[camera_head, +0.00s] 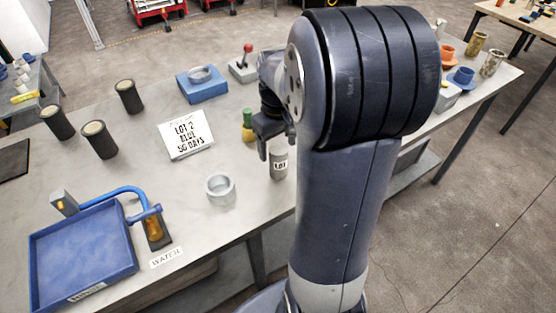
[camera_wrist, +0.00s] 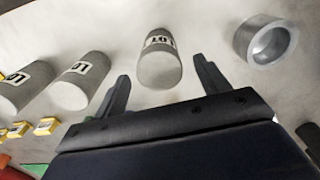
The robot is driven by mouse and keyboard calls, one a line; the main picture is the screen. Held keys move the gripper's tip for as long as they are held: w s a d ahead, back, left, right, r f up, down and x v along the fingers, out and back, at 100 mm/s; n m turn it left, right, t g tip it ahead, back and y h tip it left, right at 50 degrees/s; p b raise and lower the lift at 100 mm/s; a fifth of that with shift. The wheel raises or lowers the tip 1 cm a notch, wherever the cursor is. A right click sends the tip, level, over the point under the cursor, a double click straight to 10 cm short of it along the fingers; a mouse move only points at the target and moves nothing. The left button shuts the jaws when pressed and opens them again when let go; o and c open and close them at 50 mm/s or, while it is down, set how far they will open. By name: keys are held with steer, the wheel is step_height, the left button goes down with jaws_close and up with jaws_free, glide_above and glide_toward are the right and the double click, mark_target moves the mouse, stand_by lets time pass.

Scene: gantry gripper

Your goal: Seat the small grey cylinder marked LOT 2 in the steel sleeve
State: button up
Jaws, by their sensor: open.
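A small grey cylinder (camera_head: 279,168) with a white label stands upright on the table beside my gripper (camera_head: 274,145). The steel sleeve (camera_head: 220,200) stands upright with an open top, left of my gripper. It also shows at upper right in the wrist view (camera_wrist: 265,57).
A blue tray (camera_head: 85,255) and an amber piece on a dark stand (camera_head: 156,232) sit at front left. Black cylinders (camera_head: 100,140), a blue block (camera_head: 203,90) and a red-knobbed lever (camera_head: 246,58) stand farther back. The tabletop around the sleeve is clear.

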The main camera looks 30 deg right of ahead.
steer(key=f, duration=0.4)
steer(key=shift+s, duration=0.25)
steer(key=shift+c, duration=0.4)
steer(key=shift+r, duration=0.1)
steer(key=c, duration=1.3)
